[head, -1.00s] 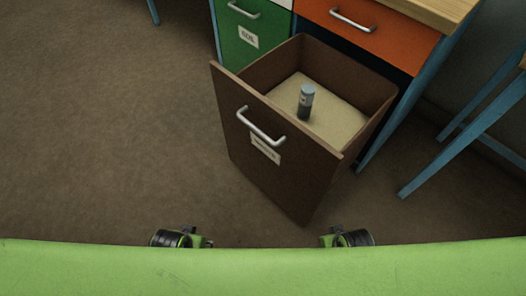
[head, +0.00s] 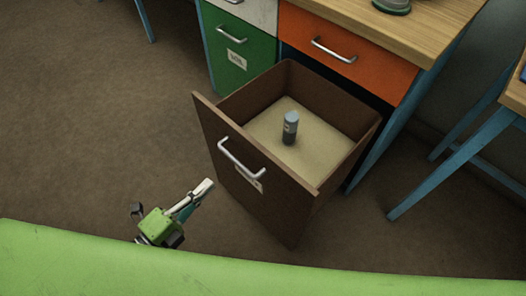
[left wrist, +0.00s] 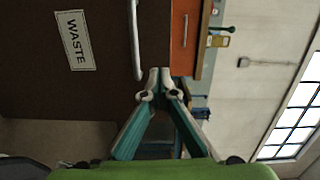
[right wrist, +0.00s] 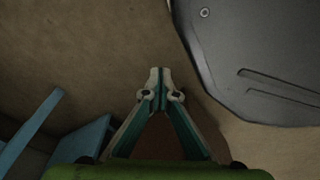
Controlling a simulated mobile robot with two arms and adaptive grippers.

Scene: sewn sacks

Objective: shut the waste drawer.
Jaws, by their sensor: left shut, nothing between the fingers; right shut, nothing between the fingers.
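The brown waste drawer (head: 255,195) stands pulled far out of the desk, with a silver bar handle (head: 240,160) on its front. Its WASTE label (left wrist: 74,40) reads clearly in the left wrist view. A grey-blue cylinder (head: 290,128) stands upright inside on the pale drawer floor. My left gripper (head: 207,186) is shut and empty, in front of the drawer, left of and below the handle. In the left wrist view its fingertips (left wrist: 159,74) show near the handle end; contact cannot be told. My right gripper (right wrist: 159,75) is shut and empty over the floor, outside the head view.
A green drawer (head: 235,55) and an orange drawer (head: 345,45) sit shut in the desk. The wooden desktop (head: 440,25) is above right. Blue table legs (head: 450,165) stand to the right. The brown floor (head: 90,130) is clear at left.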

